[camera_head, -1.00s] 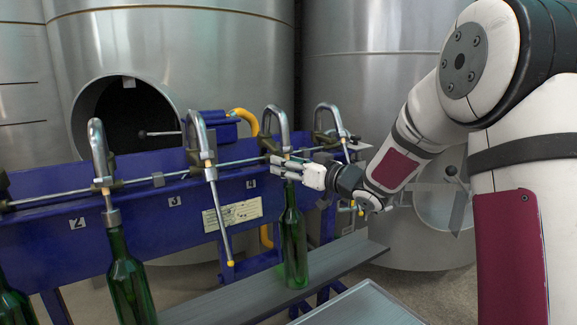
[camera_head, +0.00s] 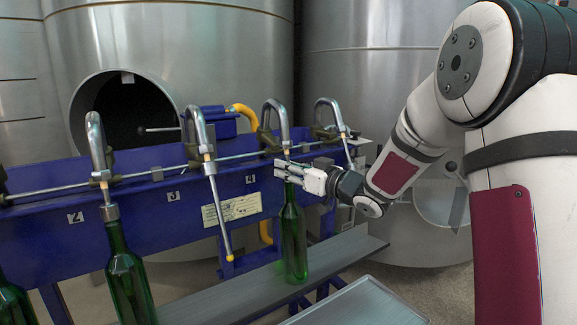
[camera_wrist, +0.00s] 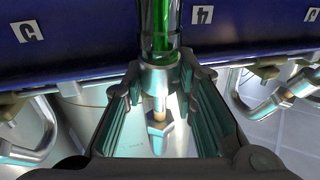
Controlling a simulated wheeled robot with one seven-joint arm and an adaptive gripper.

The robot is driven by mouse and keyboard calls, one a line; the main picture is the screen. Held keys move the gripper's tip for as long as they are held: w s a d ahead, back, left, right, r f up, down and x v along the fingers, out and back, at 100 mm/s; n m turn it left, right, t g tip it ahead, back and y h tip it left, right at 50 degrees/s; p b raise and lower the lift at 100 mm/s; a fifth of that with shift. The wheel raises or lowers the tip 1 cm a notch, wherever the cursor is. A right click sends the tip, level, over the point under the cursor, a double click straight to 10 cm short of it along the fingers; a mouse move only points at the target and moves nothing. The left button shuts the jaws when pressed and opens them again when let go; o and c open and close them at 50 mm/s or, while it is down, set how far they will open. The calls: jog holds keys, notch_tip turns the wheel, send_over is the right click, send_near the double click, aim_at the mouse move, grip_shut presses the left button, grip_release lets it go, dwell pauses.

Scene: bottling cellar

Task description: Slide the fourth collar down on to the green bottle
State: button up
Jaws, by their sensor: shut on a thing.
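The green bottle (camera_head: 293,245) stands upright on the grey shelf under the fourth curved spout (camera_head: 273,115). My gripper (camera_head: 285,170) is at its mouth, reaching in from the right. In the wrist view, which looks inverted, my fingers (camera_wrist: 160,85) are shut on the silver fourth collar (camera_wrist: 158,76). The collar lies against the top of the green bottle neck (camera_wrist: 162,28); how far it sits over the mouth cannot be told. A spout tip with a hex nut (camera_wrist: 159,128) shows on the collar's other side. In the head view my fingers hide the collar.
A second green bottle (camera_head: 128,280) stands under spout 2 with a silver collar (camera_head: 110,212) on its neck. Spout 3's thin rod (camera_head: 220,220) hangs down with no bottle beneath. The blue filler beam (camera_head: 130,205) runs behind; a grey tray (camera_head: 365,305) is in front.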

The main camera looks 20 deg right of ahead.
jog(key=o, duration=0.7)
jog(key=shift+s, duration=0.1)
jog(key=v, duration=1.2)
jog(key=shift+f, duration=0.1)
